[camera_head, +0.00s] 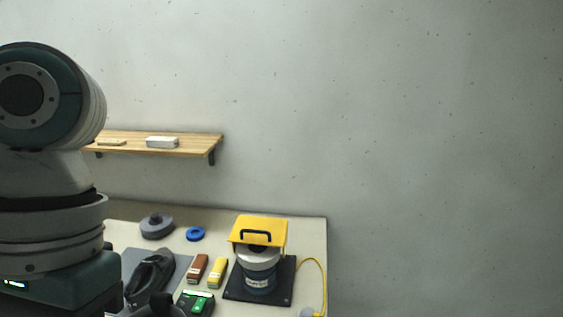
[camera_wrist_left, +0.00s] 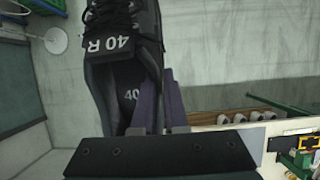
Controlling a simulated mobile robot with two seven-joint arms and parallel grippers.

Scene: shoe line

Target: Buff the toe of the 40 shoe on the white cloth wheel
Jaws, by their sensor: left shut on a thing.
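The shoe marked 40 R (camera_wrist_left: 105,70) is black and laced, with a 40 on its insole. It fills the upper middle of the left wrist view. My left gripper (camera_wrist_left: 162,95) is shut on the shoe, its purple fingers at the edge of the opening. In the head view, a whitish wheel (camera_head: 258,258) sits on a dark blue motor, partly covered by a yellow hood (camera_head: 262,231). A dark shoe (camera_head: 150,275) shows at the lower left of the head view; I cannot tell whether it is the held one. My right gripper is not in view.
The table (camera_head: 305,230) holds a grey disc (camera_head: 157,227), a blue ring (camera_head: 195,234), a brown bar (camera_head: 198,268), a yellow bar (camera_head: 217,272) and a green-black box (camera_head: 195,303). A yellow cable (camera_head: 321,272) runs right of the motor. A wooden shelf (camera_head: 190,149) hangs above.

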